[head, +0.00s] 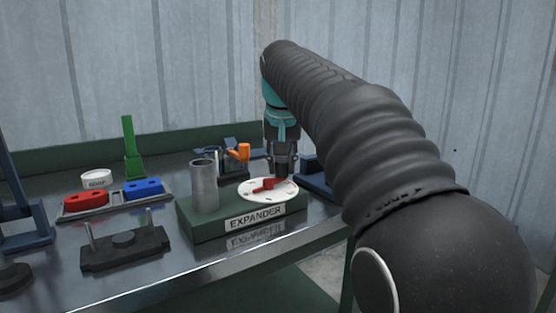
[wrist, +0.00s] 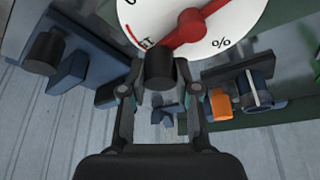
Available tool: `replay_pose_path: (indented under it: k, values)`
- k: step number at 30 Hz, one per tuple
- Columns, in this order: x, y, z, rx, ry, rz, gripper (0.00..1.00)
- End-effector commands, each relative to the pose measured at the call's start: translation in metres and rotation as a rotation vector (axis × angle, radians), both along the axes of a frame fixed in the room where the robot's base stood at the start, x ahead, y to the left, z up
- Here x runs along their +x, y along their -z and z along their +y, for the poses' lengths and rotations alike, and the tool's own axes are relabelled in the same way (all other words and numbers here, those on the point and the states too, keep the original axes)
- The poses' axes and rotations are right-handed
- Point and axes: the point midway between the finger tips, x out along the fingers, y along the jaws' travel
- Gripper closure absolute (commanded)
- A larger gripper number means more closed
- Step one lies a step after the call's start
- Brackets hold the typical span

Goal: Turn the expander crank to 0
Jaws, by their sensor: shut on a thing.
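The expander (head: 240,215) is a green block on the bench with a grey upright tube (head: 204,187) and a round white dial (head: 285,196). The red crank (head: 265,185) lies across the dial and also shows in the wrist view (wrist: 190,29). Its black knob (wrist: 160,68) is between my fingers. My gripper (head: 283,170) points down at the dial's far right edge, shut on this knob; the fingers show in the wrist view (wrist: 158,90). A percent sign and a red arc are on the dial face. The zero mark cannot be made out clearly.
A tray with a red block (head: 86,201) and a blue block (head: 143,190) lies left. A dark fixture with pins (head: 125,247) stands in front of it. An orange part (head: 240,152) on a dark stand is behind the expander. The bench's front strip is clear.

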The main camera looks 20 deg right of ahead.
Motion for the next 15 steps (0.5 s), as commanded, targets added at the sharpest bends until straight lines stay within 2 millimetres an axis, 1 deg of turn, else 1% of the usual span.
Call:
replay_pose_path:
  k: [6,15]
  values:
    - [-0.0045,-0.0005,-0.0023,0.0,0.126,-0.002,1.0]
    - [-0.0079,-0.0005,-0.0038,0.0,0.213,-0.002,1.0]
